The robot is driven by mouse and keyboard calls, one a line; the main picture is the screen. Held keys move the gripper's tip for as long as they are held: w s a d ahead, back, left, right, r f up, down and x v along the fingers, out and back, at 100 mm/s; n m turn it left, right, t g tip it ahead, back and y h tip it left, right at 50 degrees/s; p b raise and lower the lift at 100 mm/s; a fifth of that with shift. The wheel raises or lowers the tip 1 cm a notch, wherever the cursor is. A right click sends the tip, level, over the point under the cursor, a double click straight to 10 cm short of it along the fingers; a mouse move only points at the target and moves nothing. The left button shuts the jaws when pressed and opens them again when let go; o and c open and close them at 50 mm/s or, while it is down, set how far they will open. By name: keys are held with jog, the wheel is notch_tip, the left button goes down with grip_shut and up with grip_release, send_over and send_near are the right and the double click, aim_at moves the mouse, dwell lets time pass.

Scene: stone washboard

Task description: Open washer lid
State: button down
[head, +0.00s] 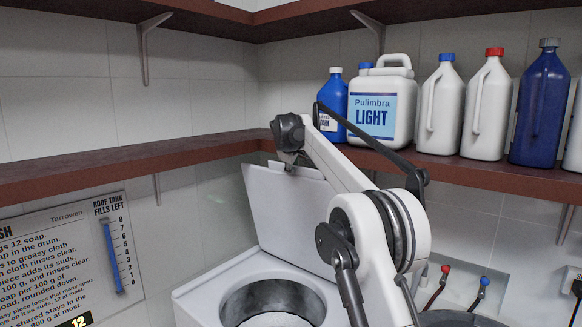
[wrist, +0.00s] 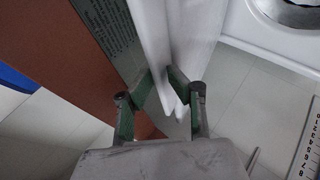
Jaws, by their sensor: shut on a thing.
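The white washer (head: 190,305) stands at the bottom centre of the head view, with its round metal drum opening (head: 240,301) uncovered. Its white lid (head: 275,205) stands raised behind the opening, close to upright. My gripper (head: 290,164) is at the lid's top edge, just below the shelf. In the wrist view my gripper (wrist: 162,82) has its green-grey fingers on either side of the lid's edge (wrist: 182,35), shut on it. The washer's top and drum show at upper right there (wrist: 245,25). My arm hides the lid's right part in the head view.
A brown shelf (head: 120,165) runs along both walls close to my gripper and the lid. Several bottles and a white jug (head: 383,105) stand on it. Red (head: 444,270) and blue (head: 484,281) taps are at right. A wall sign (head: 60,255) hangs at left.

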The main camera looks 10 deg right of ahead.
jog(key=c, duration=1.8)
grip_release()
jog(key=shift+w+d+f, duration=0.1)
jog(key=shift+f, duration=0.05)
jog(key=v, duration=1.2)
